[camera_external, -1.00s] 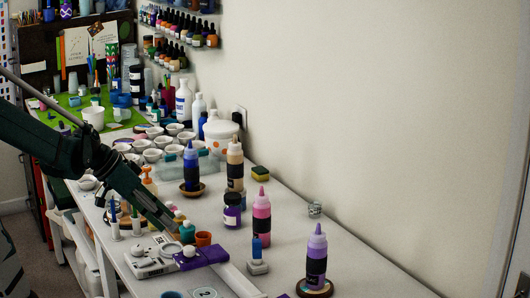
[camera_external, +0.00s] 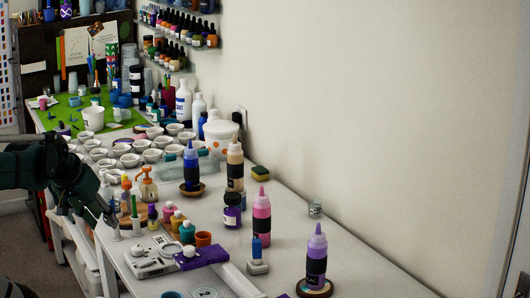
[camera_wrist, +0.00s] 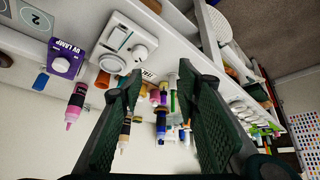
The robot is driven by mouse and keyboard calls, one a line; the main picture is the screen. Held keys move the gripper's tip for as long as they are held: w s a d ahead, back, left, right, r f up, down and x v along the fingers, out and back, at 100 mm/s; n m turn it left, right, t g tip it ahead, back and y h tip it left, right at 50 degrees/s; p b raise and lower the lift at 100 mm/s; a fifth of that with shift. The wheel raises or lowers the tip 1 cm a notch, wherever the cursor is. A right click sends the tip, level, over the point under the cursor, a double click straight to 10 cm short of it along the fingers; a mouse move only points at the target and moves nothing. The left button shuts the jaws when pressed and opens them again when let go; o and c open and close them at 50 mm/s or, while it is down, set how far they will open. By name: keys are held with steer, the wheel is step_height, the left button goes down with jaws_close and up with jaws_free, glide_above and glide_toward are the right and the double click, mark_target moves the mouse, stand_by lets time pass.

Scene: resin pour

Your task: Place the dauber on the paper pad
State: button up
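No item is clearly labelled as the dauber. A blue-topped piece on a white base (camera_external: 257,255), right of the purple UV lamp, may be it; a blue block in the wrist view (camera_wrist: 40,82) looks like the same piece. The paper pad is not clear either; a sheet marked 2 (camera_external: 204,293) is cut off by the bottom edge, and a 2 marking shows on a grey sheet in the wrist view (camera_wrist: 8,32). My gripper (camera_external: 112,222) is at the bench's left side, near upright sticks in white holders. In the wrist view its fingers are apart with nothing held between them.
The UV lamp (camera_external: 203,255) and a white scale-like device (camera_external: 150,255) lie right of my gripper. A green stick (camera_external: 134,206) stands close by. Pink (camera_external: 262,215) and purple (camera_external: 316,255) bottles stand farther right. Several white cups fill the back.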

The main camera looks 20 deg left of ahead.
steer(key=shift+s+a+r+n+t+y, duration=0.2)
steer(key=shift+s+a+n, duration=0.1)
steer(key=shift+a, duration=0.25)
steer(key=shift+s+a+r+n+t+y, duration=0.1)
steer(key=shift+s+a+n+y, duration=0.15)
steer(key=shift+a, duration=0.25)
stand_by(0.6)
